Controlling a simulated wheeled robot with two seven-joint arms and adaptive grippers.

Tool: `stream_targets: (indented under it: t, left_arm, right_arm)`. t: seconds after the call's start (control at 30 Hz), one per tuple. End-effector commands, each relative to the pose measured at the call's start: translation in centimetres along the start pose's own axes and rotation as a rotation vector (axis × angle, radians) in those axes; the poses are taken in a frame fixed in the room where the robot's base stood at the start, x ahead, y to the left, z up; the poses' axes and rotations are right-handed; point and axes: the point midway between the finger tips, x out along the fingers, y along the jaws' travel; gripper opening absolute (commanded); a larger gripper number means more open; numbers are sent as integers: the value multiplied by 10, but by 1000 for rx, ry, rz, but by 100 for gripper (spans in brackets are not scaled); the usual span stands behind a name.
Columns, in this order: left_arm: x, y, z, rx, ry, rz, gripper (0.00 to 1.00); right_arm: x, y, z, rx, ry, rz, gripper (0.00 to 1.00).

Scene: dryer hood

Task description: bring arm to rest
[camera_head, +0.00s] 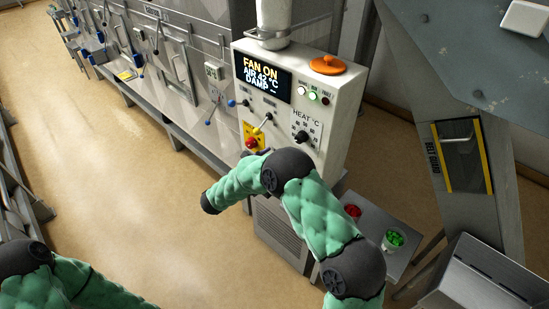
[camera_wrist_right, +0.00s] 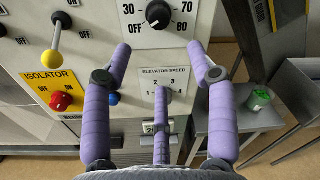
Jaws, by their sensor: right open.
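My right arm (camera_head: 325,220) reaches up from the lower right in the head view and bends over in front of the control box (camera_head: 335,115). Its gripper is hidden in that view. In the right wrist view my right gripper (camera_wrist_right: 160,55) is open, its purple fingers spread, with nothing between them. It faces the panel around the elevator speed dial (camera_wrist_right: 162,88); I cannot tell whether a finger touches. My left arm (camera_head: 60,280) shows at the lower left of the head view; its gripper is out of frame.
The box has a lit display (camera_head: 263,77), a heat knob (camera_head: 301,137), a red isolator knob (camera_wrist_right: 61,101) and a yellow-balled lever (camera_wrist_right: 58,22). A side shelf (camera_head: 375,225) holds a green-filled cup (camera_head: 394,240) and red items (camera_head: 352,211). Open floor (camera_head: 120,160) lies left.

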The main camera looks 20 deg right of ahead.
Motion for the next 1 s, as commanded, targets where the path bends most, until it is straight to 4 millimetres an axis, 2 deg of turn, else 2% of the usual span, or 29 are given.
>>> stream_targets:
  t: [0.37, 0.43, 0.5, 0.57, 0.67, 0.7, 0.77, 0.8, 0.87, 1.0]
  left_arm:
    - [0, 0, 0, 0, 0, 0, 40]
    - [1, 0, 0, 0, 0, 0, 40]
    - [4, -2, 0, 0, 0, 0, 40]
    - [8, -3, 0, 0, 0, 0, 40]
    - [18, -6, -1, 0, 0, 0, 40]
    - [22, -8, -1, 0, 0, 0, 40]
    - [28, -10, -1, 0, 0, 0, 40]
    - [32, -11, -1, 0, 0, 0, 40]
    - [37, -13, -1, 0, 0, 0, 40]
    - [52, -18, -2, 0, 0, 0, 40]
  right_arm:
    - [0, 0, 0, 0, 1, 1, 58]
    - [1, 2, -5, -2, 12, 6, 58]
    - [2, 6, -20, -6, 47, 21, 58]
    - [3, 12, -43, -8, 103, 42, 58]
    - [2, 23, -99, -5, 247, 86, 58]
    - [-1, 27, -125, -1, 318, 101, 58]
    - [-8, 32, -165, 14, 431, 118, 58]
    - [-14, 33, -190, 26, 506, 125, 58]
    - [-25, 34, -228, 49, 624, 127, 58]
    - [-63, 31, -312, 127, 910, 92, 58]
